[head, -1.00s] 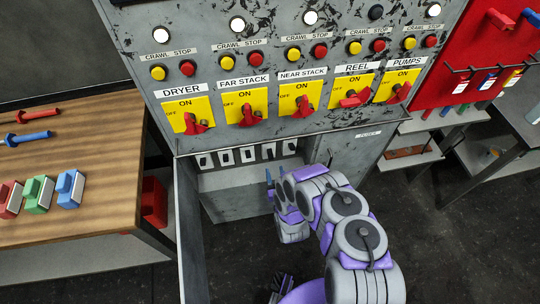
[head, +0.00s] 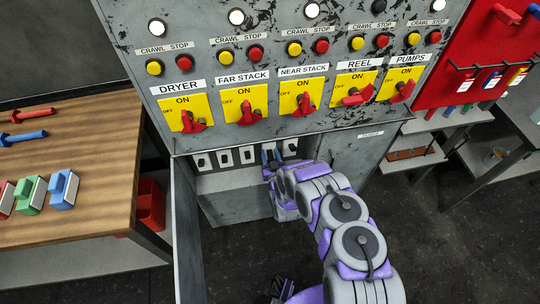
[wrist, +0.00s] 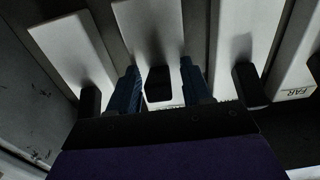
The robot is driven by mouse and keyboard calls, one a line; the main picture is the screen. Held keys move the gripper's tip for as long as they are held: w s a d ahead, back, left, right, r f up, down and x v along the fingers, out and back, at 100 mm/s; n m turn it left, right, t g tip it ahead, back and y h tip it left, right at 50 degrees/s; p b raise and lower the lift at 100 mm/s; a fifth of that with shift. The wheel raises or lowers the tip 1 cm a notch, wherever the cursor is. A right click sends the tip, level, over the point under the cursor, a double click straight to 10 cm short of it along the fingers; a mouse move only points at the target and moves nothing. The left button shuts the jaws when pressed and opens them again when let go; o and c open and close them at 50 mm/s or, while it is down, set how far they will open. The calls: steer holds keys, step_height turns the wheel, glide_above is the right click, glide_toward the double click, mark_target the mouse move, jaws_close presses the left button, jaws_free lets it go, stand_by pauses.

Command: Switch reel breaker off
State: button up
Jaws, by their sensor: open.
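The breaker row is inside the open lower compartment of the grey cabinet in the head view. It has several white plates with black toggles. My gripper (head: 271,156) is at the fourth plate from the left, partly hiding it. In the wrist view, my gripper (wrist: 161,88) is open, with one blue finger on each side of a black toggle (wrist: 157,84) on a white plate (wrist: 150,28). This appears to be the reel breaker, by its place in the row; its own label is hidden. A neighbouring plate reads "FAR" upside down (wrist: 295,92). Contact with the toggle cannot be told.
Neighbouring toggles stand close on the left (wrist: 88,103) and right (wrist: 247,82) in the wrist view. Above are red rotary handles, including the REEL handle (head: 357,97). An open cabinet door (head: 187,225) stands left of my arm. A wooden table (head: 90,150) is farther left.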

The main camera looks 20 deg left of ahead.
jaws_close()
steer(key=shift+f+t+b, duration=0.3)
steer(key=shift+f+t, duration=0.15)
steer(key=shift+t, duration=0.05)
steer(key=shift+f+t+y, duration=0.1)
steer(key=shift+t+y, duration=0.3)
steer(key=shift+t, duration=0.2)
steer(key=shift+b, duration=0.3)
jaws_free()
steer(key=shift+y, duration=0.3)
